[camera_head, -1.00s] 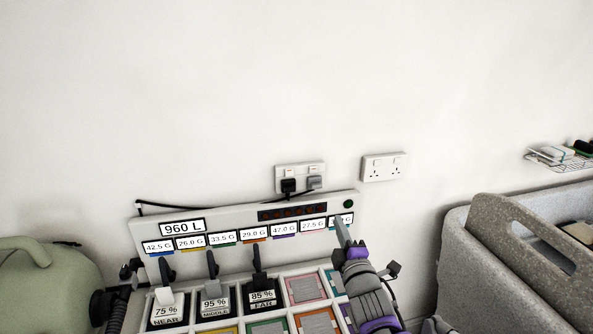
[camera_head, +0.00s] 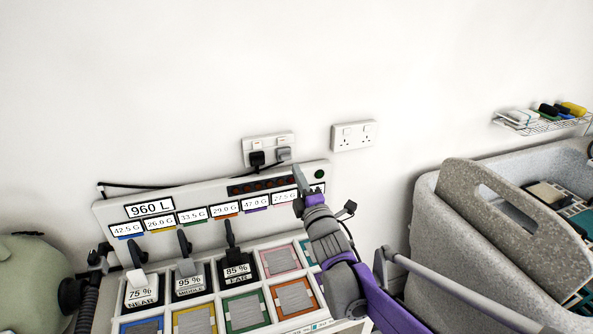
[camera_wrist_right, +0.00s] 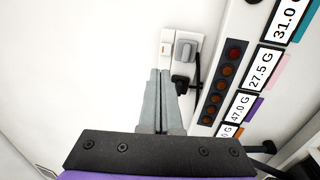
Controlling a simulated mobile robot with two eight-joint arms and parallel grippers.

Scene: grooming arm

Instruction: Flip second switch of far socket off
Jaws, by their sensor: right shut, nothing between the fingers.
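Two white double wall sockets show in the head view. The left socket (camera_head: 254,148) holds a black plug (camera_head: 257,159) and a grey plug (camera_head: 284,154), with small switches above them. The right socket (camera_head: 353,136) has no plugs. My right gripper (camera_head: 298,171) is shut and empty, in front of the panel's top right and just below and right of the plugged socket. In the right wrist view its fingers (camera_wrist_right: 160,72) point at this socket, near the grey plug (camera_wrist_right: 186,47), and hide part of it. A switch (camera_wrist_right: 165,48) with an orange mark shows just beyond the fingertips. I cannot tell whether they touch. My left gripper is out of view.
A panel (camera_head: 115,215) with weight labels, levers and coloured squares stands below the sockets. A black cable (camera_head: 150,186) runs along its top. A grey tub (camera_head: 430,215) and a wire rack (camera_head: 540,125) are at right. A green container (camera_head: 30,270) is at left.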

